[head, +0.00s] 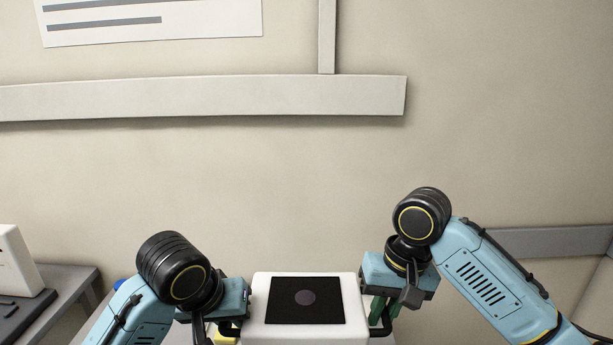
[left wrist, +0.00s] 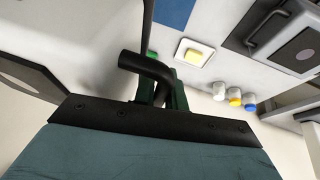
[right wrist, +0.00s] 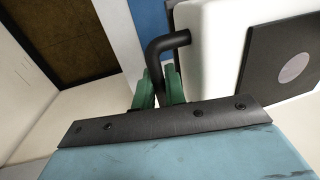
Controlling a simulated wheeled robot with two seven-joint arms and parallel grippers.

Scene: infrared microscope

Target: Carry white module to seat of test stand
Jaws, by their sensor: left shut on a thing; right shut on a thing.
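The white module (head: 257,315) is a white box with a black top panel bearing a grey disc, at the bottom centre of the head view. It also shows in the left wrist view (left wrist: 42,82) and the right wrist view (right wrist: 205,45). My left gripper (head: 236,327) is shut on its left black handle (left wrist: 145,65). My right gripper (head: 381,309) is shut on its right black handle (right wrist: 168,42). The green fingers straddle each handle in the wrist views. The module's underside is hidden. I cannot identify the test stand or its seat.
A grey-framed device (left wrist: 297,48) with a dark panel and handle stands on the surface in the left wrist view. Near it are a yellow block (left wrist: 194,56) on a white square and several capped jars (left wrist: 234,97). A white device (head: 14,262) stands at far left.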

